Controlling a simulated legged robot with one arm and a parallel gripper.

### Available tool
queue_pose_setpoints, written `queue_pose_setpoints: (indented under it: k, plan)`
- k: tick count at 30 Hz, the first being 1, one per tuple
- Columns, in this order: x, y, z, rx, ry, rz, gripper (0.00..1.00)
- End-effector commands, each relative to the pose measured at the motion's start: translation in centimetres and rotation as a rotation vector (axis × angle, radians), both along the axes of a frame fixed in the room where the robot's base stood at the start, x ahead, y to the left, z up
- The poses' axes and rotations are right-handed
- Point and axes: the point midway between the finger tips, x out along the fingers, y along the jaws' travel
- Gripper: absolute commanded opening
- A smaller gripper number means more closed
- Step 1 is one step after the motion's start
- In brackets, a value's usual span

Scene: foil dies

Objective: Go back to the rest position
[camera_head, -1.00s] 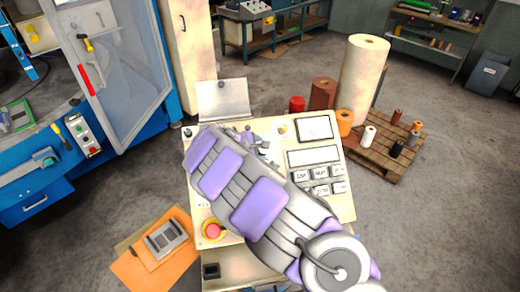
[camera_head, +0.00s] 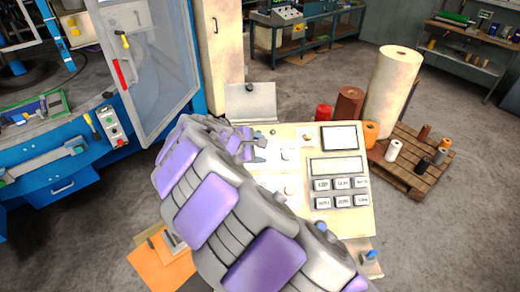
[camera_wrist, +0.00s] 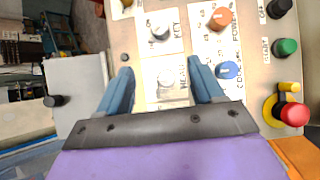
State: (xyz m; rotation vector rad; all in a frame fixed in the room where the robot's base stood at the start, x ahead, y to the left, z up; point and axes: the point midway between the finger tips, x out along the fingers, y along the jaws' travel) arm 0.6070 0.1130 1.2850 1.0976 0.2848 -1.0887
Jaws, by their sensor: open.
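My gripper (camera_wrist: 160,88) is open and empty in the wrist view. Its two blue fingers are spread over a cream control panel (camera_wrist: 185,12), with a pale knob between them. In the head view my purple and grey arm covers the left and lower part of the panel (camera_head: 345,222). The gripper's end (camera_head: 254,148) shows partly near the panel's upper left edge. Whether the fingers touch the panel cannot be told.
The panel carries an orange knob (camera_wrist: 219,19), a blue knob (camera_wrist: 228,70), a green button (camera_wrist: 285,47) and a red emergency button (camera_wrist: 293,114). A blue machine with an open door (camera_head: 150,75) stands left. Rolls on a pallet (camera_head: 412,175) stand right, with open floor in front.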

Motion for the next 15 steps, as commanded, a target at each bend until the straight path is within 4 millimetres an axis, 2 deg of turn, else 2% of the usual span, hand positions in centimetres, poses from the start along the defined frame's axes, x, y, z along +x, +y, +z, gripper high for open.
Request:
queue_pose_setpoints:
  k: [11,13,15]
  plan:
    - [0.0,-0.1,0.0,0.0,0.0,-0.002,0.67]
    - [-0.3,-0.7,0.1,0.008,-0.005,-0.023,0.67]
    - [-1.0,-2.2,0.5,0.024,-0.014,-0.074,0.67]
